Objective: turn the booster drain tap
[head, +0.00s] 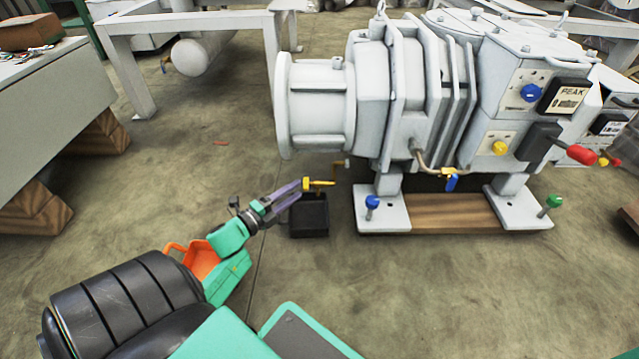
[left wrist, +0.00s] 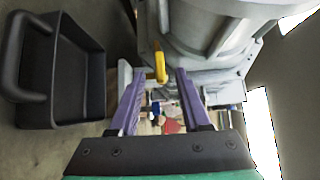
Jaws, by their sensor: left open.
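A tap with a yellow lever (head: 319,183) sits on a short brass pipe (head: 341,163) below the round flanged end of the grey pump (head: 312,105). My left gripper (head: 298,187), with purple fingers, is open and reaches in from the left at the lever's near side. In the left wrist view the yellow lever (left wrist: 160,62) shows upright between the tips of the left gripper (left wrist: 161,76). I cannot tell whether either finger touches it. A second brass tap with a blue lever (head: 451,182) is farther right, under the pump body. My right gripper does not show.
A black open bin (head: 310,217) stands on the floor under the yellow tap; its handle and rim (left wrist: 38,70) show in the left wrist view. The pump rests on grey feet (head: 383,215) with blue and green knobs. The floor in front is clear.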

